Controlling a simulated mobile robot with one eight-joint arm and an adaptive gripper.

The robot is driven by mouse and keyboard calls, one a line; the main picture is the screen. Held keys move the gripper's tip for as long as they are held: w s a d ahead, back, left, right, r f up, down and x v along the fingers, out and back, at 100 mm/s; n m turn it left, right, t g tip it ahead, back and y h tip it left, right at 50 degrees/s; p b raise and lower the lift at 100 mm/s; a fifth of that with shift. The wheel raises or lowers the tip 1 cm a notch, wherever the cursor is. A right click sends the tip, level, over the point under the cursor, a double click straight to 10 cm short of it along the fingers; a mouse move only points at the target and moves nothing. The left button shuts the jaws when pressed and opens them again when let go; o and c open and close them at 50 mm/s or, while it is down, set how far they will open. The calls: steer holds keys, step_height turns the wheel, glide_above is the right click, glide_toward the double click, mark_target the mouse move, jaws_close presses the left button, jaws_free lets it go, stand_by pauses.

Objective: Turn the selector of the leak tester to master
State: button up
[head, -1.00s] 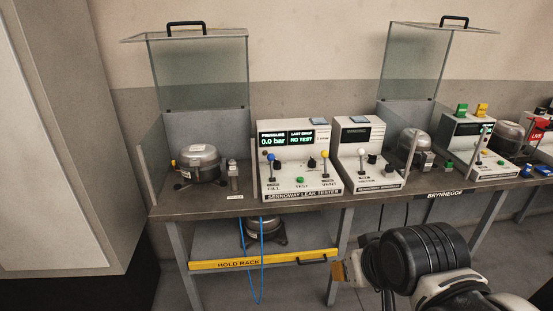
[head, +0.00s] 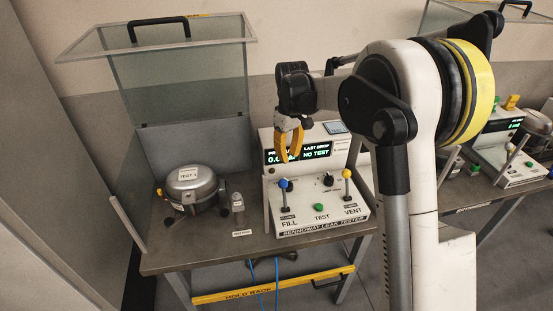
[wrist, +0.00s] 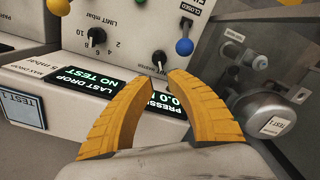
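The leak tester (head: 312,222) stands on the bench with a lit display (head: 316,151) reading NO TEST. It has a blue-knobbed FILL lever (head: 284,185), a green TEST button (head: 319,207), a yellow-knobbed VENT lever (head: 347,174) and a black limit knob (head: 328,180). In the wrist view, a small black selector knob (wrist: 159,57) sits between the limit knob (wrist: 97,37) and the blue lever; its setting is not readable. My gripper (head: 287,157) points down in front of the display. Its yellow fingertips (wrist: 160,77) are slightly apart and empty, close to the selector; contact is not visible.
A compressor (head: 192,186) labelled TEST 1 and a small metal cylinder (head: 238,203) stand left of the tester. A clear hood (head: 187,75) is raised behind the compressor. More test equipment (head: 505,150) is at right.

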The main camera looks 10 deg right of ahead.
steer(key=shift+w+f, duration=0.2)
steer(key=shift+w, duration=0.05)
step_height(320, 180, down, 11)
steer(key=b, duration=0.3)
steer(key=shift+s+r+b, duration=0.1)
steer(key=shift+r+b, duration=0.05)
steer(key=shift+b, duration=0.25)
jaws_close()
